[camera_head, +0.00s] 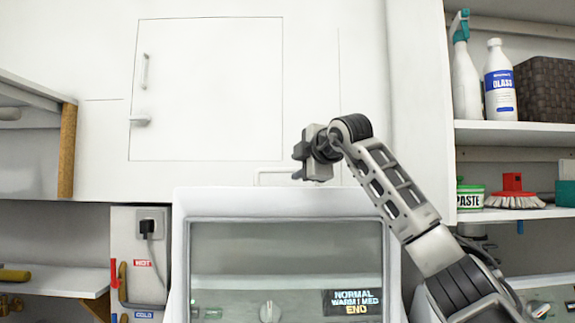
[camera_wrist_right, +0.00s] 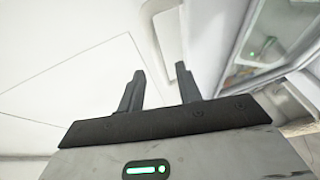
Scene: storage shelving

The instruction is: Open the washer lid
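The washer lid (camera_head: 212,203), a white frame around a clear pane, stands in the lower middle of the head view and looks raised upright. A knob (camera_head: 269,311) and a lit display (camera_head: 353,302) show within the pane. Part of the framed pane (camera_wrist_right: 275,40) also shows at the upper right of the right wrist view. My right gripper (camera_head: 298,163) is above the lid's top edge, right of its middle, apparently apart from it. Its two fingers (camera_wrist_right: 158,75) are spread with nothing between them. My left gripper is out of view. The washer's lower body is hidden.
A white wall with a cabinet door (camera_head: 208,90) is behind the lid. Shelves with bottles (camera_head: 500,82), a basket (camera_head: 545,88) and a brush (camera_head: 513,192) are at the right. A wooden-edged shelf (camera_head: 68,150) and an outlet with a plug (camera_head: 149,225) are at the left.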

